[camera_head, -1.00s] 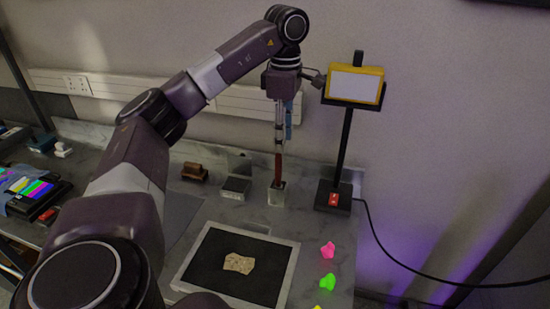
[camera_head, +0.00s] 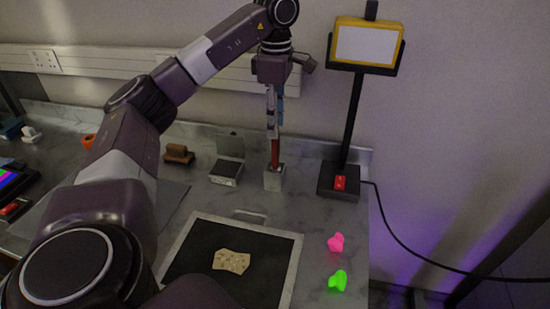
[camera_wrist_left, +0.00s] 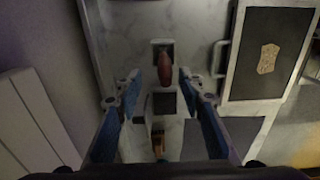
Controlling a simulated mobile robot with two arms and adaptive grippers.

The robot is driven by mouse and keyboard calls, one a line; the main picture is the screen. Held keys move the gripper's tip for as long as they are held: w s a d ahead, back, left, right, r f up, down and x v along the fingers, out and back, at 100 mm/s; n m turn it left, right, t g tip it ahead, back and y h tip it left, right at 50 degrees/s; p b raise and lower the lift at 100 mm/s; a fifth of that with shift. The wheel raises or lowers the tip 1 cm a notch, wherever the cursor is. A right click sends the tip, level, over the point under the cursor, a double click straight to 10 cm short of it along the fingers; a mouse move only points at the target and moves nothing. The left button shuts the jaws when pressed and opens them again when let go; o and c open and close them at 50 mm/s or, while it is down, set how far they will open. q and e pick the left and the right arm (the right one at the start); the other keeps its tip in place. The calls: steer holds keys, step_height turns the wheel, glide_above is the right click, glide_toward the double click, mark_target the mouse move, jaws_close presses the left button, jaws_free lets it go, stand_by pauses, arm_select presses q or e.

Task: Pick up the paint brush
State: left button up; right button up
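The paint brush (camera_head: 275,153) stands upright with its reddish-brown handle up in a small pale metal block holder (camera_head: 274,180) near the back of the marble table. Its lower end is hidden in the holder. My left gripper (camera_head: 273,130) points straight down just above the handle. In the left wrist view, the left gripper (camera_wrist_left: 161,78) is open, with a blue-padded finger on each side. The brush handle (camera_wrist_left: 164,70) shows in the gap between the fingertips, with space on both sides. My right gripper is not in view.
A lamp stand (camera_head: 352,120) with a red switch (camera_head: 340,183) is close at the right. A small open box (camera_head: 226,172) and a brown block (camera_head: 178,154) stand to the left. A framed black tray (camera_head: 294,262) lies in front, with pink (camera_head: 336,242) and green (camera_head: 338,280) lumps beside it.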

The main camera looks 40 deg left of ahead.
arm_select(q)
steer(key=shift+f, duration=1.5)
glide_above(275, 168)
steer(key=shift+w+a+f, duration=0.1)
steer(key=shift+w+f, duration=0.05)
steer(key=shift+f, duration=0.75)
steer(key=shift+w+a+f, duration=0.1)
steer(key=shift+a+f, duration=0.05)
steer(key=shift+f, duration=0.8)
steer(key=shift+w+a+f, duration=0.1)
steer(key=shift+w+f, duration=0.05)
steer(key=shift+f, duration=0.75)
jaws_close()
